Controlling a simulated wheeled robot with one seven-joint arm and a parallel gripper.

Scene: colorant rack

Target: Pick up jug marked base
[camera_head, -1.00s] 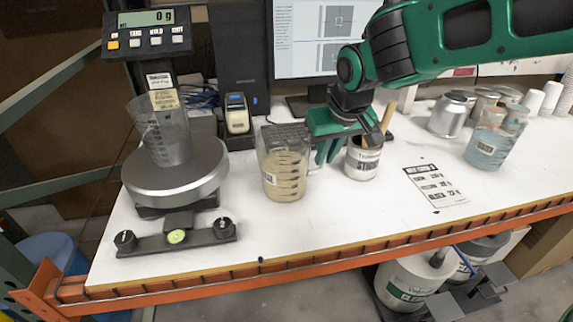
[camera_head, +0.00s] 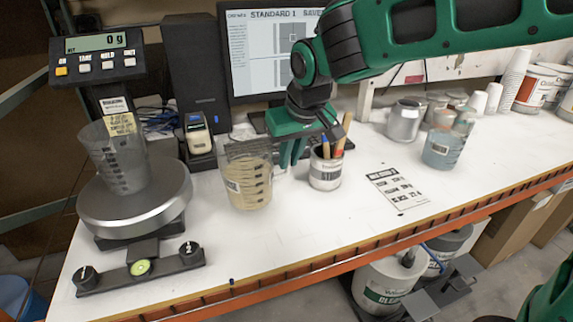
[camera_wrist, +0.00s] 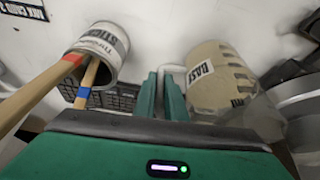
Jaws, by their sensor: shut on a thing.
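The jug marked base (camera_head: 248,185) is a clear measuring jug with beige contents, upright on the white bench right of the scale. In the wrist view its white label (camera_wrist: 201,73) reads "BASE", and the jug looks blurred. My gripper (camera_head: 292,152) is at the jug's right side, fingers pointing down. In the wrist view my gripper's fingers (camera_wrist: 163,88) are close together, shut on the jug's handle, which they mostly hide. I cannot tell whether the jug's bottom is clear of the bench.
A white can of stir sticks (camera_head: 325,173) stands close right of my gripper. The scale (camera_head: 135,205) with an empty jug (camera_head: 115,160) is at left. A jug of blue liquid (camera_head: 442,150) and metal cans (camera_head: 405,120) are at right.

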